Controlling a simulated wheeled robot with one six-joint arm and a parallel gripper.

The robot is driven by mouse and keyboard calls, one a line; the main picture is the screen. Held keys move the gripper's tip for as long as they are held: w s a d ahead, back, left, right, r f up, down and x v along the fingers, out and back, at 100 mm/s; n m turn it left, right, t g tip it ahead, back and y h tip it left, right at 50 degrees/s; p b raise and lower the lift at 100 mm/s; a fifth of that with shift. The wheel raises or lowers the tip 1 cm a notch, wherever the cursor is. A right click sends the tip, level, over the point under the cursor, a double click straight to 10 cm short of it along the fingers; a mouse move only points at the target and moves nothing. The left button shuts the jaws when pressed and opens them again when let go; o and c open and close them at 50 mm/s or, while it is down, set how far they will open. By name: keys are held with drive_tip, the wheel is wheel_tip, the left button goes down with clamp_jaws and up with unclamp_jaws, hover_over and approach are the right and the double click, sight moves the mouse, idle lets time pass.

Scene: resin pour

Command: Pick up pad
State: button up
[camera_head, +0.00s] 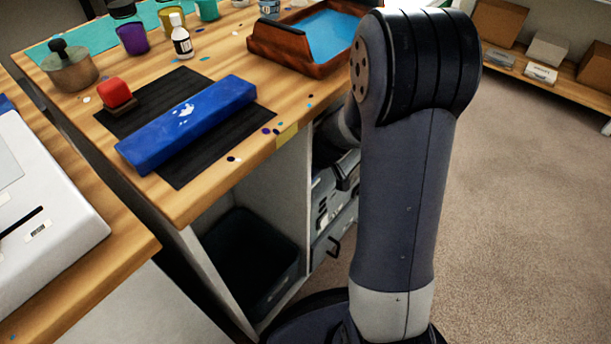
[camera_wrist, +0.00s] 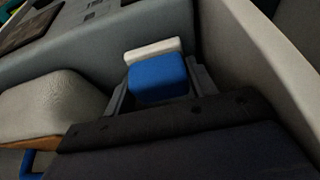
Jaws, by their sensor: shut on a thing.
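A small block-shaped pad (camera_wrist: 158,80), blue with a white layer along its far side, sits between the fingers of my gripper (camera_wrist: 160,86) in the wrist view. The fingers are shut on it, one at each side. Grey walls close in around it, like the inside of a drawer or bin. The head view does not clearly show the pad, and my arm hides much of the area beside the bench front.
A pale block with an orange-brown underside (camera_wrist: 48,104) lies close to my gripper's left. A pale wall (camera_wrist: 262,50) rises at right. In the head view, the wooden bench (camera_head: 215,200) bears a blue bar (camera_head: 185,122) and a brown tray (camera_head: 275,50); open carpet lies at right.

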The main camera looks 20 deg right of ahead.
drive_tip(key=s+d+b, duration=0.1)
drive_tip(key=s+d, duration=0.9)
drive_tip(key=s, duration=0.4)
drive_tip(key=shift+s+d, duration=0.15)
drive_tip(key=shift+f, duration=0.1)
drive_tip(key=o, duration=0.4)
drive_tip(key=shift+c, duration=1.4)
drive_tip(key=shift+d, duration=0.15)
